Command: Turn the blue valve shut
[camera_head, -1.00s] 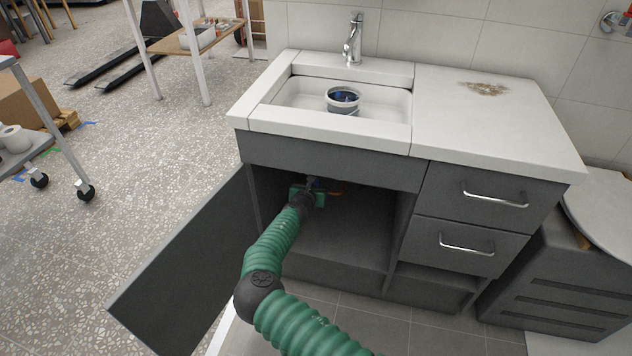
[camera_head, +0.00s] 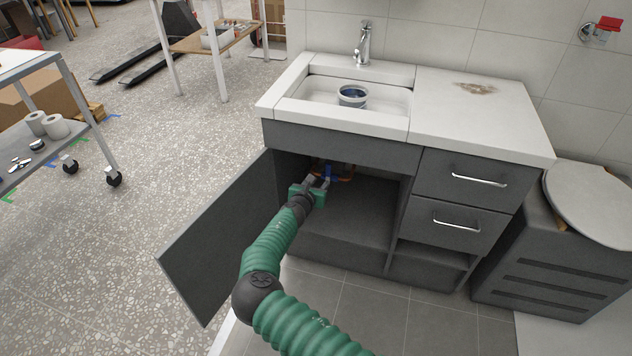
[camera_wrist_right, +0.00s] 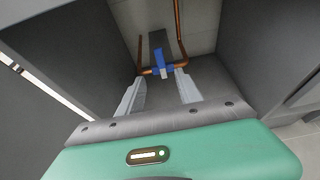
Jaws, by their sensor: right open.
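The blue valve (camera_head: 328,172) sits inside the open cabinet under the sink, on copper piping. In the right wrist view the blue valve (camera_wrist_right: 161,63) shows between and beyond my two grey fingers, with its blue handle standing roughly upright. My right gripper (camera_head: 318,183) is at the cabinet opening, in front of the valve. It also shows in the right wrist view (camera_wrist_right: 160,92), open and empty, with a gap to the valve. My left gripper is in neither view.
The cabinet door (camera_head: 222,235) stands open to the left of my arm. Copper pipes (camera_wrist_right: 178,25) run up the back wall. The cabinet floor (camera_head: 350,215) is clear. Drawers (camera_head: 461,190) are to the right, and a sink (camera_head: 300,95) is above.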

